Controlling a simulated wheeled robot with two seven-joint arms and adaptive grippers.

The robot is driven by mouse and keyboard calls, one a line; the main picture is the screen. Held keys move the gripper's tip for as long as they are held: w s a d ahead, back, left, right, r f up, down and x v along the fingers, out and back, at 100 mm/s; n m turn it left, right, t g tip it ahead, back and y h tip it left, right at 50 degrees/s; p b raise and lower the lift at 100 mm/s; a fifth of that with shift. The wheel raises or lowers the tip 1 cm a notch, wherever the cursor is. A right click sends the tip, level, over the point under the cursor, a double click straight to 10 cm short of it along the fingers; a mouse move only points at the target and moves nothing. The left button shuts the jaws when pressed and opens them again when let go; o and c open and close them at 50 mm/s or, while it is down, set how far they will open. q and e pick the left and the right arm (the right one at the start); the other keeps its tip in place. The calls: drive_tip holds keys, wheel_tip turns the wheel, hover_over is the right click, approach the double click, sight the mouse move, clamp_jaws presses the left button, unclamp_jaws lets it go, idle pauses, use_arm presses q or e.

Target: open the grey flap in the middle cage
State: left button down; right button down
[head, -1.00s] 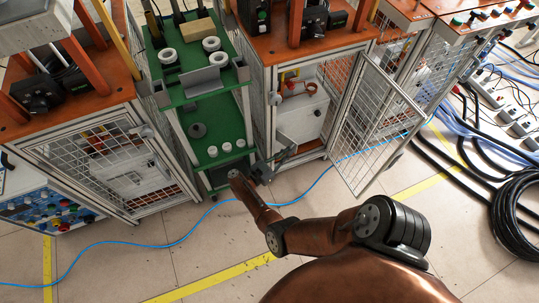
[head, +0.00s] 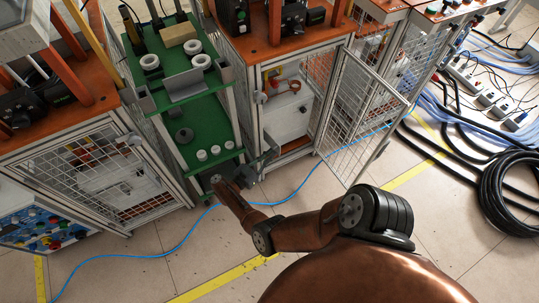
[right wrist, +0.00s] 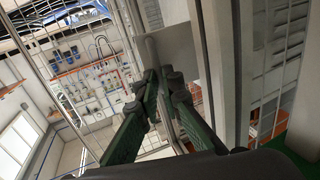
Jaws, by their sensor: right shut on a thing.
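The middle cage (head: 259,122) stands right of the green rack, with its wire mesh door (head: 362,112) swung open to the right. The grey flap (head: 271,147) shows small at the cage's lower left front, partly hidden by my gripper. My right gripper (head: 262,163) reaches it from below, low in front of the cage. In the right wrist view, the flap (right wrist: 185,55) is a smooth grey plate standing upright. My left gripper is out of view.
The green rack (head: 205,122) with white rings stands close left of the gripper. Another cage (head: 95,170) is further left. A blue cable (head: 165,252) crosses the floor under my arm. Black cables (head: 505,190) lie coiled at the right. The tiled floor in front is mostly clear.

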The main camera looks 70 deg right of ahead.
drive_tip(key=c, duration=2.1)
unclamp_jaws()
drive_tip(key=shift+w+d+r, duration=0.2)
drive_tip(key=shift+w, duration=0.2)
drive_tip(key=shift+w+d+r, duration=0.15)
drive_tip(key=shift+w+d, duration=0.05)
drive_tip(key=shift+w, duration=0.15)
drive_tip(key=shift+s+a+f, duration=0.15)
drive_tip(key=shift+s+f, duration=0.15)
drive_tip(key=v, duration=1.2)
drive_tip(key=shift+r, duration=0.1)
